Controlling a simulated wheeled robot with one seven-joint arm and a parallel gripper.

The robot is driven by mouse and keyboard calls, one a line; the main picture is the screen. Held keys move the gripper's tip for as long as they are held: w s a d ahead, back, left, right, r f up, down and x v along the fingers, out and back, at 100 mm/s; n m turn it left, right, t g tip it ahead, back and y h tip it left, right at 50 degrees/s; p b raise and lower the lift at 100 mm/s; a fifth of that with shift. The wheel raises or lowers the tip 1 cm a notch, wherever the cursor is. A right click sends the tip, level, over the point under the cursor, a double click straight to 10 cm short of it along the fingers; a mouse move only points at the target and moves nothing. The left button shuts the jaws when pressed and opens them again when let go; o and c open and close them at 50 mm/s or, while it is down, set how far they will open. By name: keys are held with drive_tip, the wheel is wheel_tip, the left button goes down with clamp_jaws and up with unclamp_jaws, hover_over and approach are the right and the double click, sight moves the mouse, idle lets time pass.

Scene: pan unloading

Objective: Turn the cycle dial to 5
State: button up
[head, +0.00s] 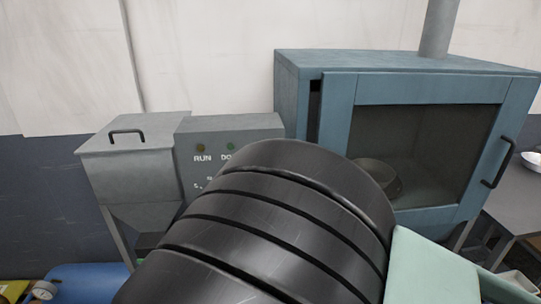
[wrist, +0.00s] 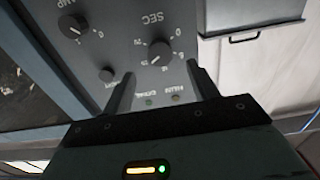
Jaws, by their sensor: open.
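A grey control panel (wrist: 205,15) faces my gripper and looks upside down in the wrist view. A black dial marked SEC (wrist: 160,53) has a white pointer and a ring of small numbers. The pointer aims to the lower left of that picture; I cannot read its number surely. The word CYCLE is not visible. My gripper (wrist: 161,72) is open, its fingertips either side of the space just below this dial, with nothing between them. In the head view, the panel box (head: 262,127) shows RUN and a partly hidden label; my arm hides its dials and my gripper.
A second dial (wrist: 73,25) and a round button (wrist: 107,74) are on the panel, left of the SEC dial in the wrist view. A blue oven-like cabinet (head: 430,87) stands right of the panel, with a round pan (head: 376,178) behind its glass. A grey hopper (head: 135,160) stands left.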

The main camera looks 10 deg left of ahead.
drive_tip(key=x, duration=0.7)
drive_tip(key=c, duration=1)
